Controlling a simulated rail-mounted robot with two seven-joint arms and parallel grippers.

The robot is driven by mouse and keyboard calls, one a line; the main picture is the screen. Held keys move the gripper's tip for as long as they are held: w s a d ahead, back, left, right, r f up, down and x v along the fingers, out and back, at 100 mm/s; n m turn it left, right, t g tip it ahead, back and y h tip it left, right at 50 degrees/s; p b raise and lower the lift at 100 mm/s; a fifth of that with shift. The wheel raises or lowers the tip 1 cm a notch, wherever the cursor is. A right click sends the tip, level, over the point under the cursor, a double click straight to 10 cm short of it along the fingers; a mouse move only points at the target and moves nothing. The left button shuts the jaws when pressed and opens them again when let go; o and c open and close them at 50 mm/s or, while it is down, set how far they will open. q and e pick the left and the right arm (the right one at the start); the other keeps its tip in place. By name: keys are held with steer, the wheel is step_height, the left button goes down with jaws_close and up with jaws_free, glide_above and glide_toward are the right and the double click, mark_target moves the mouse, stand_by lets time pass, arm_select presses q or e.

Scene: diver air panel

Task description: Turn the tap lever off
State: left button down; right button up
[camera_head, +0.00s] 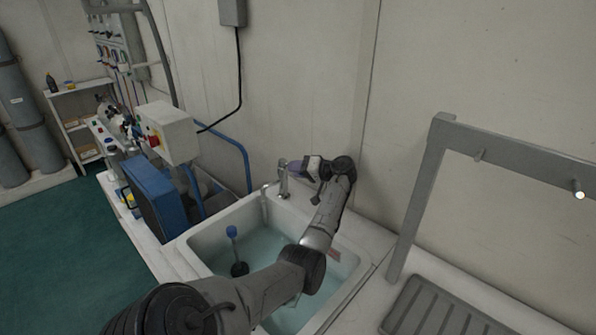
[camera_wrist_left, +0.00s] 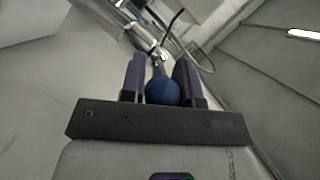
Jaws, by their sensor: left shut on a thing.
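The metal tap (camera_head: 283,182) stands at the back rim of the white sink (camera_head: 205,238). My left gripper (camera_head: 297,169) is at the tap's top, just to its right, with its purple fingers pointing left. In the left wrist view, my left gripper (camera_wrist_left: 162,72) is shut on the tap lever, whose round blue knob (camera_wrist_left: 163,92) shows between the two purple fingers. The lever is hidden by the gripper in the head view, so I cannot tell its angle. My right gripper is not in view.
The sink holds water and a blue-topped dark object (camera_head: 232,232). A grey rack frame (camera_head: 418,200) and a ribbed grey tray (camera_head: 440,308) are on the right. A blue machine (camera_head: 158,198) and a grey box (camera_head: 168,133) stand left of the sink. The wall is close behind the tap.

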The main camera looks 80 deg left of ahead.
arm_select(q)
steer(key=c, duration=1.1)
jaws_free()
steer(key=shift+a+f, duration=0.1)
steer(key=shift+r, duration=0.2)
steer(key=shift+r, duration=0.4)
steer(key=r, duration=0.1)
steer(key=r+p, duration=0.1)
steer(key=d+r, duration=0.1)
steer(key=r, duration=0.1)
steer(key=shift+w+d, duration=0.1)
steer(key=shift+w, duration=0.15)
steer(key=w+d+r+p, duration=0.2)
steer(key=w+d+r, duration=0.4)
steer(key=w+d, duration=0.1)
steer(key=shift+d, duration=0.35)
steer(key=shift+c, duration=0.3)
